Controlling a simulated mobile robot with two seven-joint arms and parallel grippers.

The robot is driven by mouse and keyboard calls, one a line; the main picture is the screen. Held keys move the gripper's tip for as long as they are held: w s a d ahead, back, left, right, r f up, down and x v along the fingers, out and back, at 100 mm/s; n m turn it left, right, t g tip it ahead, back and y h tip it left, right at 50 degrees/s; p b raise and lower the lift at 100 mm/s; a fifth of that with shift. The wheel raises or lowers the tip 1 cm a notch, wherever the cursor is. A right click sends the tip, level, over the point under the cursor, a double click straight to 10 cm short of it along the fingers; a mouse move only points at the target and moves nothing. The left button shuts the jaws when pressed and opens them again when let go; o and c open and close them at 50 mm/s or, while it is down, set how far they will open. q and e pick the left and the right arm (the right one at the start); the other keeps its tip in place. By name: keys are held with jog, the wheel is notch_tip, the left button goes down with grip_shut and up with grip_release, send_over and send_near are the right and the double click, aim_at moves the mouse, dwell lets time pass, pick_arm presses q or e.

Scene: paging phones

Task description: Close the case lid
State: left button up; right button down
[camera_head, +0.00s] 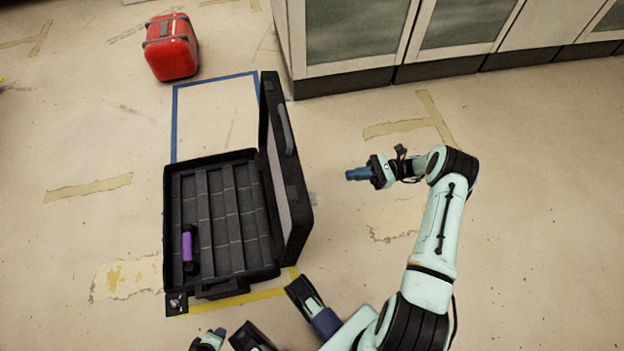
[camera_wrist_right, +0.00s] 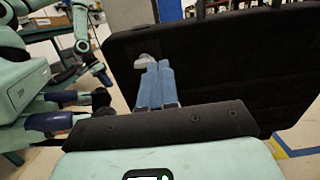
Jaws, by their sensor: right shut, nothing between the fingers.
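The black case (camera_head: 218,215) lies open on the floor, its compartment tray facing up. The lid also fills much of the right wrist view (camera_wrist_right: 235,75) as a dark panel. My right gripper (camera_head: 350,174) is to the right of the lid, apart from it in the head view, with its blue fingers together and empty. The fingers (camera_wrist_right: 155,85) show in front of the lid in the wrist view. My left gripper (camera_head: 217,334) shows only partly at the bottom edge.
A purple cylinder (camera_head: 188,248) lies in the case's left compartment. A red box (camera_head: 171,48) sits at the upper left. Cabinets (camera_head: 450,35) line the top right. Blue tape marks the floor behind the case. The floor around the lid's right side is clear.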

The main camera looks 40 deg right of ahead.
aim_at(304, 180)
jog(key=x, duration=1.2)
jog(key=shift+a+r, duration=0.1)
